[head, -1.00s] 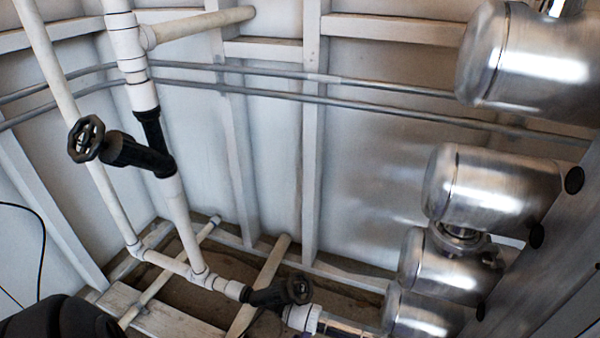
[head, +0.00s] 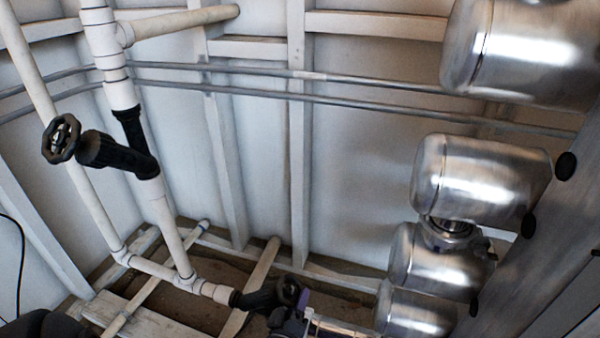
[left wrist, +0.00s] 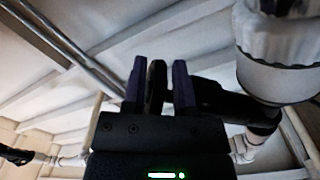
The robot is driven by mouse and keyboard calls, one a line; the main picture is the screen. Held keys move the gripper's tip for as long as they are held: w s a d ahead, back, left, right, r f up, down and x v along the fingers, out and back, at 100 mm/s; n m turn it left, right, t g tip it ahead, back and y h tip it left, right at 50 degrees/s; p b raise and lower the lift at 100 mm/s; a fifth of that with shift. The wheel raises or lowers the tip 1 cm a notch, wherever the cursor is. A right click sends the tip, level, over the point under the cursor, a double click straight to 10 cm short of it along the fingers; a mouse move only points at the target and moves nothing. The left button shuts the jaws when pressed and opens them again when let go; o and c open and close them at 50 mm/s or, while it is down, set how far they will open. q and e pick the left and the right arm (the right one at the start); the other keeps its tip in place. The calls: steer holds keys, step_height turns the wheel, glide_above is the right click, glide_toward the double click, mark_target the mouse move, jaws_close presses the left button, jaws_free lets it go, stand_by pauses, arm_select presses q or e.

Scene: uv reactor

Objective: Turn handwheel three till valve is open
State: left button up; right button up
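A black handwheel (head: 288,290) sits on a black valve (head: 258,299) in the low white pipe run, at the bottom middle of the head view. A second black handwheel (head: 61,138) is on the valve at the upper left. I cannot tell their numbers. My left gripper (head: 301,305) shows only in part, with a purple finger beside the lower handwheel. In the left wrist view, the gripper's two purple fingers (left wrist: 159,82) stand either side of a black handwheel (left wrist: 156,84) seen edge-on. Thin gaps show, so the fingers are open around it. My right gripper is not in view.
A thick white pipe (left wrist: 280,75) is close at the right of the left wrist view. Several shiny metal cylinders (head: 480,178) fill the right of the head view. Thin grey conduits (head: 330,92) cross the back wall. Space before the wall's middle looks clear.

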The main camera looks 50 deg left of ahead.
arm_select(q)
jaws_close()
steer(key=shift+w+a+f+n+y, duration=0.15)
steer(key=shift+n+y, duration=0.15)
steer(key=shift+y, duration=0.2)
steer(key=shift+n+y, duration=0.3)
steer(key=shift+y, duration=0.1)
jaws_free()
